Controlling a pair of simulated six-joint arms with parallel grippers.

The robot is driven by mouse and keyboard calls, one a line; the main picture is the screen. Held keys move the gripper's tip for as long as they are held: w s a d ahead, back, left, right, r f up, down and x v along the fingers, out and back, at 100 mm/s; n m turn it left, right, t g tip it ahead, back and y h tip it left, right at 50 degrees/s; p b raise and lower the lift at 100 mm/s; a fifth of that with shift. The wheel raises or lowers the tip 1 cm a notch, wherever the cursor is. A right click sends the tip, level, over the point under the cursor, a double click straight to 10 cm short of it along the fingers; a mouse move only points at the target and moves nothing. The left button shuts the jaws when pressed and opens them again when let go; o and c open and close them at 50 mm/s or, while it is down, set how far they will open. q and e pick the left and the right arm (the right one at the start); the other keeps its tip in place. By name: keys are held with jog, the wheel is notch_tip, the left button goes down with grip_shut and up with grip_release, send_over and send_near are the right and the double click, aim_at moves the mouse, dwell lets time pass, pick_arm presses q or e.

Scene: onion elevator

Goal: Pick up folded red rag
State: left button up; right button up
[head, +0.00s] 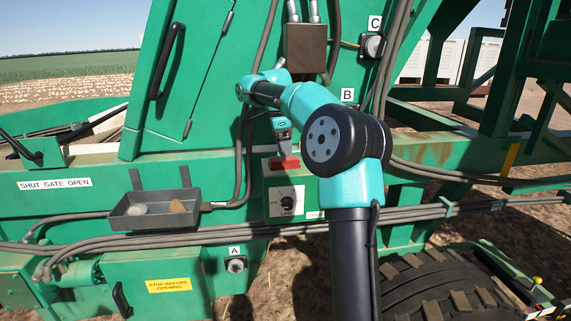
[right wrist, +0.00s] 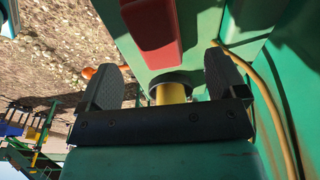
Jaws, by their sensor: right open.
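The folded red rag (head: 284,163) lies on top of the green box with a dial plate below the middle of the head view. In the right wrist view the rag (right wrist: 152,28) is a red block at the top middle. My right gripper (head: 282,140) points down just above the rag, and its fingertips are hard to make out there. In the right wrist view the right gripper (right wrist: 163,68) is open, with its dark fingers apart and nothing held. The rag lines up with the gap between them; contact cannot be told. My left gripper is not in view.
A grey tray (head: 152,209) with a stone and a brownish lump hangs on the machine to the left. The dial plate (head: 287,201) faces out below the rag. Hoses (head: 240,165) run close to the left of the gripper. A dark tyre (head: 440,290) stands lower right.

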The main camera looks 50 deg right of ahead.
aim_at(284, 158)
jog(key=shift+a+f, duration=0.1)
jog(key=shift+f, duration=0.4)
jog(key=f, duration=0.4)
jog(key=shift+s+f, duration=0.1)
jog(key=shift+s, duration=0.15)
jog(key=c, duration=1)
